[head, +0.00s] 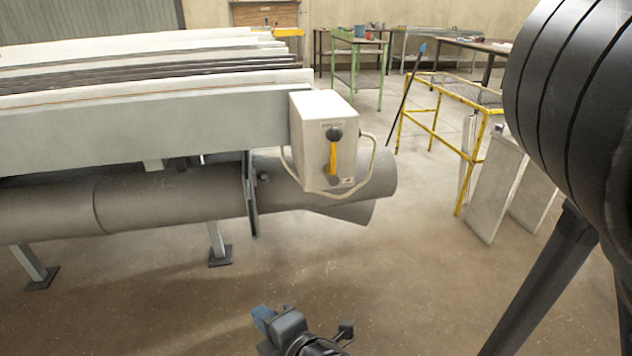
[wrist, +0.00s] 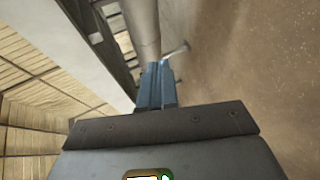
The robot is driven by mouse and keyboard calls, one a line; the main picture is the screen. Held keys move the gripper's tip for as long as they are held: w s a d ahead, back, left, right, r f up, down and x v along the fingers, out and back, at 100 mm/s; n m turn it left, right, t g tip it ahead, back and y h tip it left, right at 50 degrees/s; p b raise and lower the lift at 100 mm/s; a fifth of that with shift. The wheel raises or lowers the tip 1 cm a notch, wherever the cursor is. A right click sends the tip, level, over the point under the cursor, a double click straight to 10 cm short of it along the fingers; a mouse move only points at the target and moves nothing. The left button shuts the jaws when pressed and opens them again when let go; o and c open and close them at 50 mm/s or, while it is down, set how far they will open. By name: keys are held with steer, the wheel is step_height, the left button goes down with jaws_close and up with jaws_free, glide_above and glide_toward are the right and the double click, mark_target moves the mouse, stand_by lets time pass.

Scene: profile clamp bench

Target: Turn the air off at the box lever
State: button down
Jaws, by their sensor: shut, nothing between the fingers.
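The pale box (head: 309,150) is fixed at the right end of the long bench in the head view. On its front is an upright yellow lever (head: 333,157) with a dark round knob at its top end and a dark part at its lower end. My gripper (head: 264,316) is low at the bottom of the head view, below and left of the box, well apart from it. Its bluish fingers (wrist: 156,88) are together and empty in the wrist view. I cannot make out the box or lever in the wrist view.
A thick grey pipe (head: 150,200) runs under the bench (head: 140,118), and a pale hose (head: 372,170) loops around the box. A yellow frame table (head: 433,125) with leaning panels (head: 497,185) stands to the right. The floor in front of the box is clear.

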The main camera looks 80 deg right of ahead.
mark_target(329, 139)
steer(key=w+d+r+m+g+h+b, duration=0.3)
steer(key=w+d+r+g+h, duration=0.2)
steer(key=d+r+g+h, duration=0.35)
step_height(329, 139, up, 12)
steer(key=s+a+m+g+b, duration=0.1)
steer(key=s+a+m+g, duration=0.1)
steer(key=m+g, duration=1)
steer(key=g, duration=0.3)
steer(key=shift+s+b, duration=0.35)
steer(key=shift+s, duration=0.05)
steer(key=shift+g, duration=0.25)
steer(key=p+x, duration=0.1)
steer(key=x, duration=1.3)
steer(key=shift+s, duration=0.1)
